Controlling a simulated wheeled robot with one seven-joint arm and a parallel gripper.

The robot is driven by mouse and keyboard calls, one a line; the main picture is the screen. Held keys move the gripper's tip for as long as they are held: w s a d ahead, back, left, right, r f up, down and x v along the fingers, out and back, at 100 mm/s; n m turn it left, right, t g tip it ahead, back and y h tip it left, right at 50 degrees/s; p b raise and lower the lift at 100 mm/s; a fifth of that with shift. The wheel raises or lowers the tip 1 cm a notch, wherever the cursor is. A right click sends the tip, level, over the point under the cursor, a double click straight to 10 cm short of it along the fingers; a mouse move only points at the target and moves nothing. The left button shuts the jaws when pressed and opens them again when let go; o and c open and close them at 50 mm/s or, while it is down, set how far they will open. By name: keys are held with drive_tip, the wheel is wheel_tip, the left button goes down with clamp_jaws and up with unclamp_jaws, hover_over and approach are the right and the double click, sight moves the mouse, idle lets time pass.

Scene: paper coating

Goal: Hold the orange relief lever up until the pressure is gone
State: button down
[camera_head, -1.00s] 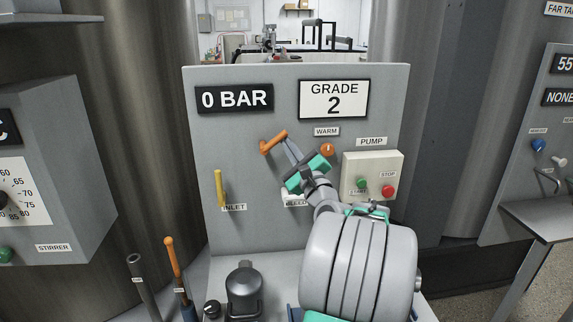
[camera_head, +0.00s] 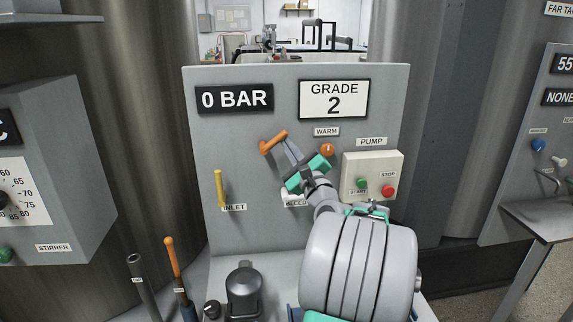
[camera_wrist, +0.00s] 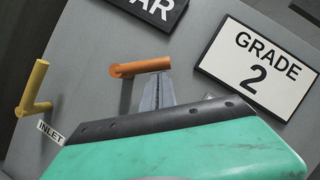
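The orange relief lever (camera_head: 273,142) is on the grey panel, slanting up to the right in the head view. It also shows in the wrist view (camera_wrist: 140,67). My gripper (camera_head: 287,143) has its narrow fingers together, just under the lever's right end. In the wrist view the fingertips (camera_wrist: 157,78) appear to meet the lever's underside; they are beside it, not around it. Exact contact is hard to tell. The pressure display (camera_head: 234,98) reads 0 BAR.
An orange warm knob (camera_head: 327,150) and the pump box (camera_head: 372,176) with green and red buttons are close on the right. My wrist partly covers the bleed label (camera_head: 295,201). A grade sign (camera_head: 334,100) reads 2.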

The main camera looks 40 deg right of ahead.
drive_tip(key=s+f+b, duration=0.5)
drive_tip(key=s+f, duration=0.1)
drive_tip(key=s, duration=0.3)
drive_tip(key=shift+s+a+f, duration=0.15)
drive_tip(key=shift+s+a, duration=0.1)
drive_tip(key=shift+s, duration=0.15)
drive_tip(key=w+a+f+n+g+y+p, duration=0.1)
drive_tip(key=w+a+f+n+g+y, duration=0.15)
drive_tip(key=w+a+n, duration=0.3)
drive_tip(key=w+a+f+n+g+y+p, duration=0.1)
drive_tip(key=w+a+f+n+y, duration=0.25)
drive_tip(key=a, duration=0.35)
drive_tip(key=w+a+f+n+g+y+p, duration=0.1)
drive_tip(key=a+f+n+g+y, duration=0.35)
drive_tip(key=a+n, duration=0.7)
drive_tip(key=s+a+f+n+g+h+p, duration=0.1)
drive_tip(key=s+a+f+n+g, duration=0.3)
drive_tip(key=s, duration=0.5)
drive_tip(key=s+a+f+n+g+h+p, duration=0.1)
drive_tip(key=s+a+f+n+g+h, duration=0.2)
drive_tip(key=s+a, duration=0.5)
drive_tip(key=a+f+n+g, duration=0.1)
drive_tip(key=n+g, duration=0.1)
drive_tip(key=shift+s+n, duration=0.35)
drive_tip(key=shift+s, duration=0.05)
